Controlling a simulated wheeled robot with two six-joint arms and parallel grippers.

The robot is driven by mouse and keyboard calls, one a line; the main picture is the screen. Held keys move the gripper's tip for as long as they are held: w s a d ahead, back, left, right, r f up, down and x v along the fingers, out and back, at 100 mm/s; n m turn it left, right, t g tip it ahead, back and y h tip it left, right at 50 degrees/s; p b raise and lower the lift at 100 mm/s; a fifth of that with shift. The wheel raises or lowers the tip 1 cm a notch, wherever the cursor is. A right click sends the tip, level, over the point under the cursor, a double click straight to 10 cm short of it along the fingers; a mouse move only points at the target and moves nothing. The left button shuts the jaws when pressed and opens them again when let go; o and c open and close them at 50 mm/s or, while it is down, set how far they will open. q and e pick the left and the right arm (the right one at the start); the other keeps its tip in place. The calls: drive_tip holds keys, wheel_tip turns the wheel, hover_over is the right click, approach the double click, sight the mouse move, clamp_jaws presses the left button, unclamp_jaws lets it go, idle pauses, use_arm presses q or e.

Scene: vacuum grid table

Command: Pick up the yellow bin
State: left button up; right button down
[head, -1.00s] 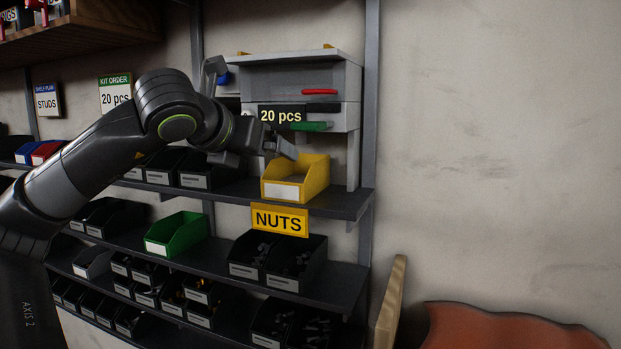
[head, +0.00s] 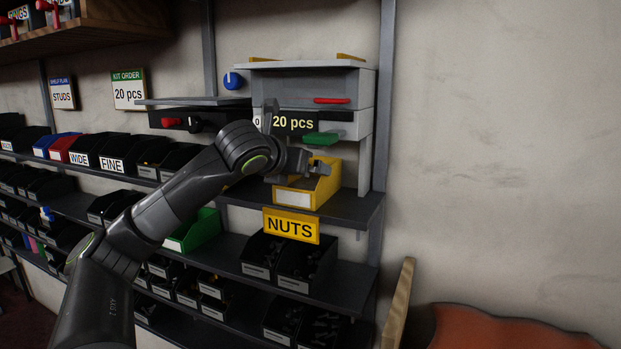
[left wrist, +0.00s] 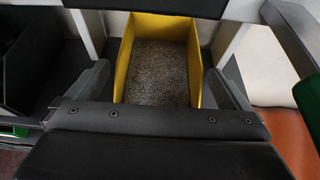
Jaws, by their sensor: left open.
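The yellow bin (head: 326,188) sits upright on the shelf (head: 352,208) below the 20 pcs display, with a white label on its front. My left gripper (head: 316,171) is at the bin's top, its fingers partly overlapping it in the head view. In the left wrist view my left gripper (left wrist: 157,78) is open, with one finger to each side of the yellow bin (left wrist: 196,62). Its inside shows a grey speckled surface. I cannot tell whether the fingers touch its walls. My right gripper is in neither view.
A grey unit with the 20 pcs display (head: 293,122) and a green lever (head: 321,138) stands just above the bin. Below are a NUTS sign (head: 291,226), black bins (head: 303,262) and a green bin (head: 197,232). Bare wall lies to the right.

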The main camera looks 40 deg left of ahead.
use_arm(q)
drive_tip(key=shift+w+a+f, duration=0.1)
drive_tip(key=shift+w, duration=0.25)
drive_tip(key=shift+w+a+f+p, duration=0.15)
drive_tip(key=shift+w+f+p, duration=0.05)
drive_tip(key=shift+w+p, duration=0.4)
drive_tip(key=p+x, duration=0.1)
drive_tip(key=x, duration=0.2)
drive_tip(key=shift+w+a+f+p, duration=0.1)
drive_tip(key=shift+w+f+p, duration=0.1)
drive_tip(key=shift+w+p, duration=0.1)
drive_tip(key=shift+s, duration=0.1)
drive_tip(key=shift+c, duration=0.9)
drive_tip(key=c, duration=0.7)
drive_tip(key=shift+o, duration=0.2)
